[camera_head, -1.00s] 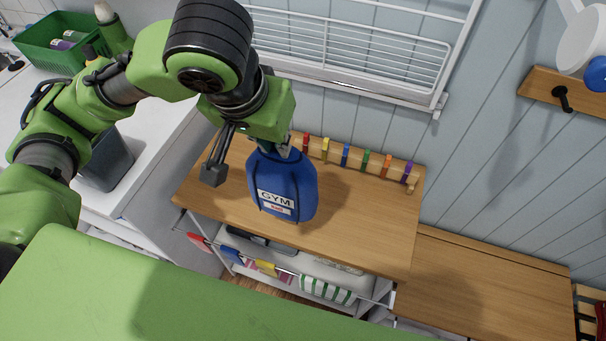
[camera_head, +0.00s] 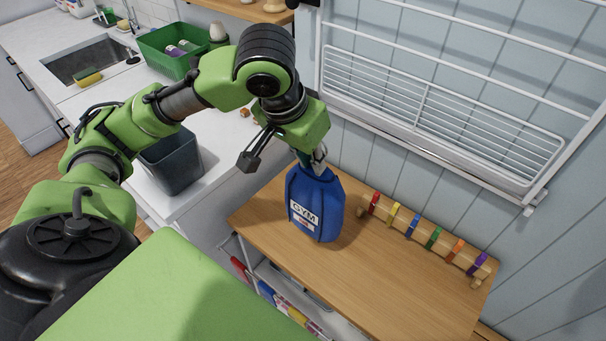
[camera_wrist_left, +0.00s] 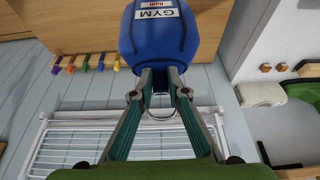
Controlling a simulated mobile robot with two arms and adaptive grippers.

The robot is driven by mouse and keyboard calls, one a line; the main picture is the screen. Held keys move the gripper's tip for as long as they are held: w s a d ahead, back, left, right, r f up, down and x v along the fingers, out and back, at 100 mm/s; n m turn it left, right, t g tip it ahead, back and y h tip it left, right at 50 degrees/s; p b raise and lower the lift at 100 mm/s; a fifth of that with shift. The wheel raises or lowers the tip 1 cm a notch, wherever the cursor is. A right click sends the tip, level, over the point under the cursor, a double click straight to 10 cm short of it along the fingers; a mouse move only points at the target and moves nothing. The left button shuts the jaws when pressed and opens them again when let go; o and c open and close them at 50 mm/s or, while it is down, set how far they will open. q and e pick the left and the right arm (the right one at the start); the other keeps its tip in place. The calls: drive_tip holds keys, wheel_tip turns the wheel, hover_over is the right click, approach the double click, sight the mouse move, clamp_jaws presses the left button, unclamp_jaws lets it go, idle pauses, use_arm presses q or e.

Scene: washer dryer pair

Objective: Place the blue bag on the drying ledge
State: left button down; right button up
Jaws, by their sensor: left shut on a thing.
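The blue bag (camera_head: 318,205) has a white GYM label and hangs upright under my left gripper (camera_head: 318,163) in the head view. It is over the wooden top (camera_head: 385,275); I cannot tell whether its base touches the wood. In the left wrist view the two fingers (camera_wrist_left: 160,82) are shut on the top of the bag (camera_wrist_left: 158,40). A white wire drying rack (camera_head: 430,115) is fixed to the wall behind, with a bar along its lower edge; it also shows in the wrist view (camera_wrist_left: 75,145). My right gripper is not in view.
A peg rail with several coloured clips (camera_head: 433,238) lies along the back of the wooden top. To the left are a dark grey bin (camera_head: 172,162), a green basket (camera_head: 172,50) and a sink (camera_head: 88,60).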

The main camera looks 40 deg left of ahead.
sight(300, 169)
use_arm(q)
drive_tip(key=a+f, duration=0.1)
drive_tip(key=w+a+f, duration=0.1)
drive_tip(key=f, duration=0.1)
drive_tip(key=shift+w+a+f, duration=0.2)
drive_tip(key=shift+a+f, duration=0.1)
drive_tip(key=shift+a, duration=0.1)
drive_tip(key=shift+a+f, duration=0.1)
drive_tip(key=shift+f, duration=1.5)
drive_tip(key=c, duration=1.4)
unclamp_jaws()
drive_tip(key=p+v, duration=0.1)
drive_tip(key=v, duration=1.1)
